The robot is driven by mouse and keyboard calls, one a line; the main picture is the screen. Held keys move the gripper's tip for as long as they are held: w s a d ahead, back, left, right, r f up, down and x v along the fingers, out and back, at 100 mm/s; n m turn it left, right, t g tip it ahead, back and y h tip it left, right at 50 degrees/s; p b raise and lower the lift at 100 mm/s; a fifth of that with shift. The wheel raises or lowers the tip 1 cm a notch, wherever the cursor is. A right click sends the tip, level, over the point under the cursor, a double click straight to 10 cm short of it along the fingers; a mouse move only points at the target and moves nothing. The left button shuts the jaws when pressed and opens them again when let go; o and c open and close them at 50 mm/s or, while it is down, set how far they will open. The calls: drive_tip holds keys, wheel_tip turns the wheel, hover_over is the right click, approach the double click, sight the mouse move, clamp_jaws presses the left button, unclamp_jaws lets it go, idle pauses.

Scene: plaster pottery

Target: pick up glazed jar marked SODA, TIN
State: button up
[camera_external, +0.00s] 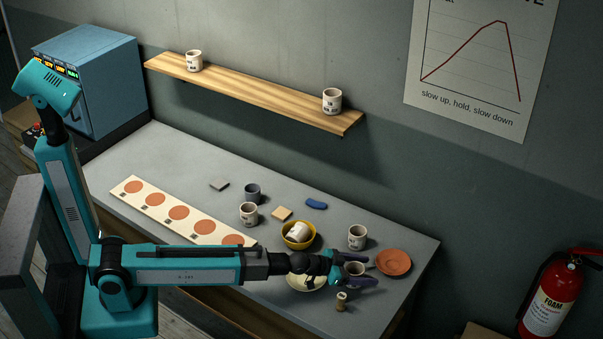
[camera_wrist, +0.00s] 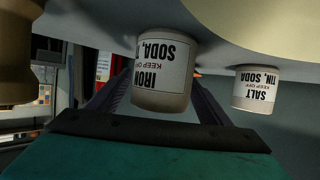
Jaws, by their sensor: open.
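A pale glazed jar (camera_wrist: 160,85) hangs upside down in the wrist view, with a label reading "SODA, T…" and "IRON"; the label's edge curves out of sight. My gripper (camera_wrist: 155,100) is open, with one dark finger on each side of this jar; I cannot tell whether either touches it. In the external view the jar (camera_external: 354,269) stands between the purple fingers of my gripper (camera_external: 366,269), partly covered. A second pale jar (camera_wrist: 258,88), labelled "TIN, SODA" and "SALT", is to the right in the wrist view, outside the fingers.
Another jar (camera_external: 357,237) and a terracotta saucer (camera_external: 393,262) stand close to my gripper. A small brown stopper-like piece (camera_external: 341,301) is near the front edge. A yellow bowl (camera_external: 311,241) holds a tipped jar. Two jars stand on the shelf (camera_external: 260,93).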

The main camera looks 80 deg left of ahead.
idle(0.5)
drive_tip(key=c, duration=1.2)
drive_tip(key=shift+r, duration=0.15)
drive_tip(key=shift+r+b, duration=0.95)
drive_tip(key=shift+r, duration=3.95)
